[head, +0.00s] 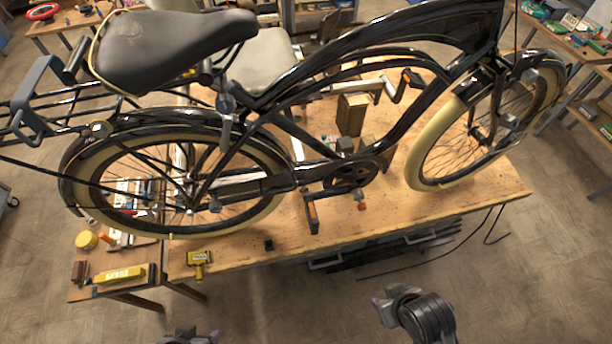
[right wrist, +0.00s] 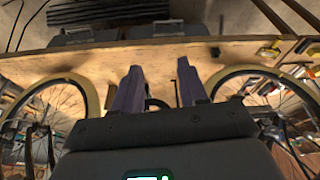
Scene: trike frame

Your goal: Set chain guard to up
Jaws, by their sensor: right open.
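A black bicycle frame (head: 285,122) with cream-rimmed wheels stands over the wooden workbench (head: 420,208). A dark bar (head: 250,187) runs from the rear hub toward the crank and chainring (head: 350,176); it looks like the chain guard, but I cannot clearly tell its position. My right gripper (head: 392,299) is in front of the bench, apart from the bicycle. In the right wrist view its two purple fingers (right wrist: 157,88) are spread with nothing gripped between them. My left gripper (head: 190,337) is partly cut off at the bottom edge, also away from the bicycle; its fingers are not clear.
A yellow-handled tool (head: 199,260), a yellow box (head: 122,275) and a yellow round tin (head: 87,240) lie at the bench's left front. A wooden block (head: 351,114) stands behind the frame. Open floor (head: 300,300) lies between the grippers and the bench.

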